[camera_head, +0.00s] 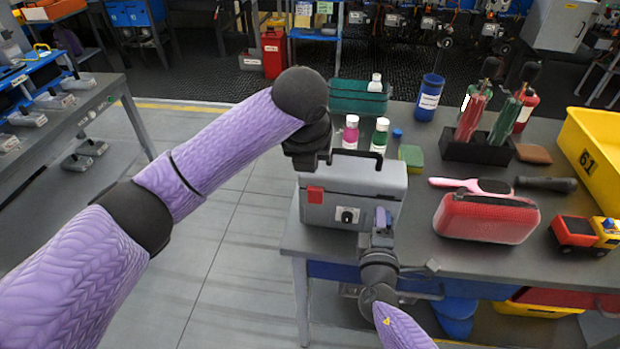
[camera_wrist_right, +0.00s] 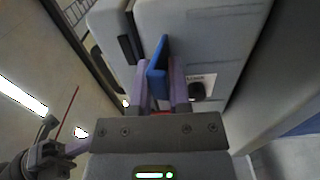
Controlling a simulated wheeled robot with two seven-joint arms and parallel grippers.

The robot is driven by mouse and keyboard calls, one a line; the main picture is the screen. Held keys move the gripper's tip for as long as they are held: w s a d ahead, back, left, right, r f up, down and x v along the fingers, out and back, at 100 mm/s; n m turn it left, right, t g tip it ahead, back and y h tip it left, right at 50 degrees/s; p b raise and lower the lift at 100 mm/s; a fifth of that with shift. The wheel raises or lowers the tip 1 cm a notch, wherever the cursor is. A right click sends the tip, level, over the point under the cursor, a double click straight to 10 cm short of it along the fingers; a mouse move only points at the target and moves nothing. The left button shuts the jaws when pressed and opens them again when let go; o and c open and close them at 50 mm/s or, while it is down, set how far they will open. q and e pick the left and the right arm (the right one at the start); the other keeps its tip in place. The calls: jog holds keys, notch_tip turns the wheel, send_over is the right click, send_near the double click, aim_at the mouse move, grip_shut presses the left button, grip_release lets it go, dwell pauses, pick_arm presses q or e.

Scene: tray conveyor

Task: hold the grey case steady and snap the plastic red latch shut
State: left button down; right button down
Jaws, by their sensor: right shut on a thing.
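The grey case (camera_head: 355,185) stands upright near the table's front left edge, with a dark handle on top. A red latch (camera_head: 315,195) is on the left of its front face; whether it is fully closed I cannot tell. My right gripper (camera_head: 380,222) is at the right of the front face. Its fingers are shut on a blue latch (camera_wrist_right: 157,70) on the case, seen in the right wrist view. My left gripper (camera_head: 308,158) is over the top left of the case by the handle; its fingers are mostly hidden, so its opening is unclear.
A black knob with a white label (camera_head: 347,215) is on the case front. A red pouch (camera_head: 487,218) lies to the right, and a toy truck (camera_head: 585,233) farther right. Bottles (camera_head: 350,132) and a green basket (camera_head: 352,97) stand behind the case. A yellow bin (camera_head: 592,150) is at right.

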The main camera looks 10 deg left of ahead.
dwell(0.3)
jog(key=shift+c, duration=2.4)
grip_release()
